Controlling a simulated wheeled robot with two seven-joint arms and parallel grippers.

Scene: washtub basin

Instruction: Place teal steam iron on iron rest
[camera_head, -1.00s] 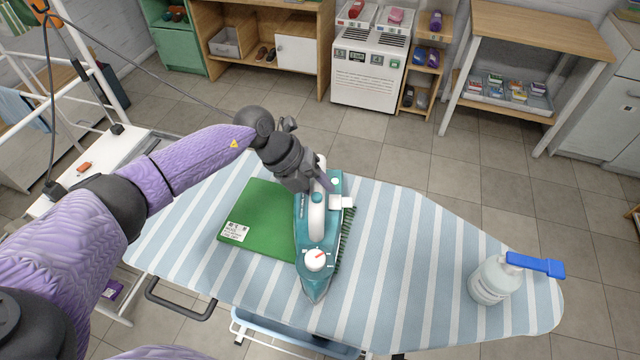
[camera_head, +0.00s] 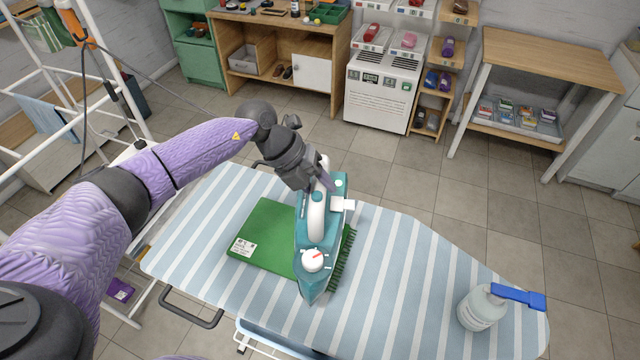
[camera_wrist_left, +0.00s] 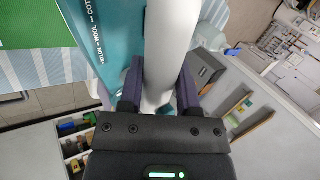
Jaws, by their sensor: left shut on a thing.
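The teal steam iron (camera_head: 309,262) with a white handle and white dial is in the head view, over the middle of the ironing board (camera_head: 400,275). My left gripper (camera_head: 322,187) is shut on the iron's white handle at its far end. The left wrist view shows the two fingers (camera_wrist_left: 160,88) on either side of the handle, with the teal body (camera_wrist_left: 105,30) beside it. A green mat (camera_head: 262,235) with a white label lies on the board left of the iron. Green bristles (camera_head: 345,255) show at the iron's right side. My right gripper is not in view.
A white bottle with a blue pump (camera_head: 484,308) stands at the board's right end. The striped board between iron and bottle is clear. A drying rack (camera_head: 60,110) stands at the left, with shelves and a white cabinet (camera_head: 380,95) beyond the board.

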